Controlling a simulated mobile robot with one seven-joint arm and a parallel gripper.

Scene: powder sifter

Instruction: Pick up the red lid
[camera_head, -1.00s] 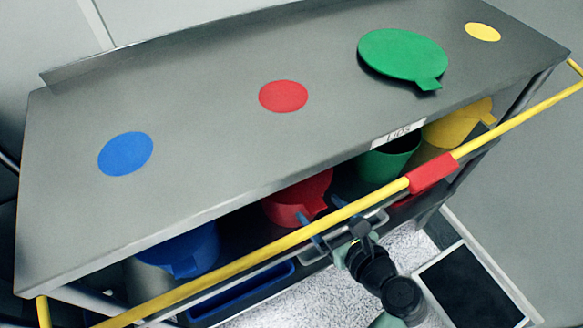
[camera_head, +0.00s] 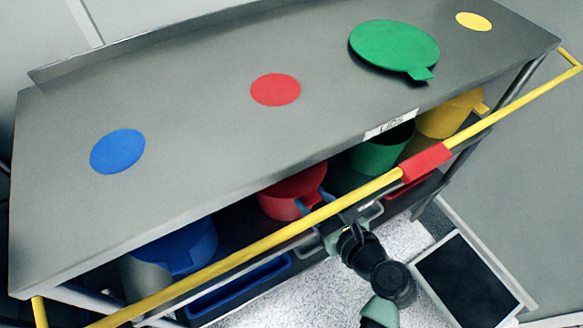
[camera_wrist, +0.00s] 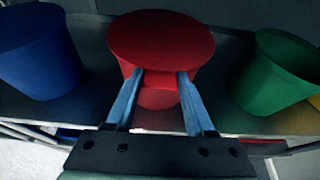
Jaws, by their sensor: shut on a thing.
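The red lid (camera_wrist: 160,36) is a round disc with a short tab. It sits on top of the red bucket (camera_wrist: 158,98) on the shelf below the steel top. In the head view the lid (camera_head: 300,180) is partly hidden under the tabletop edge. My gripper (camera_wrist: 160,77) is shut on the lid's tab, one blue finger on each side. I cannot see any gap between lid and bucket.
A yellow rail (camera_head: 265,242) runs along the front. The blue bucket (camera_wrist: 38,50) and green bucket (camera_wrist: 275,75) flank the red one. A yellow bucket (camera_head: 450,115) stands farther right. The steel top (camera_head: 200,110) holds a green lid (camera_head: 393,46) and coloured spots, including a red spot (camera_head: 275,90).

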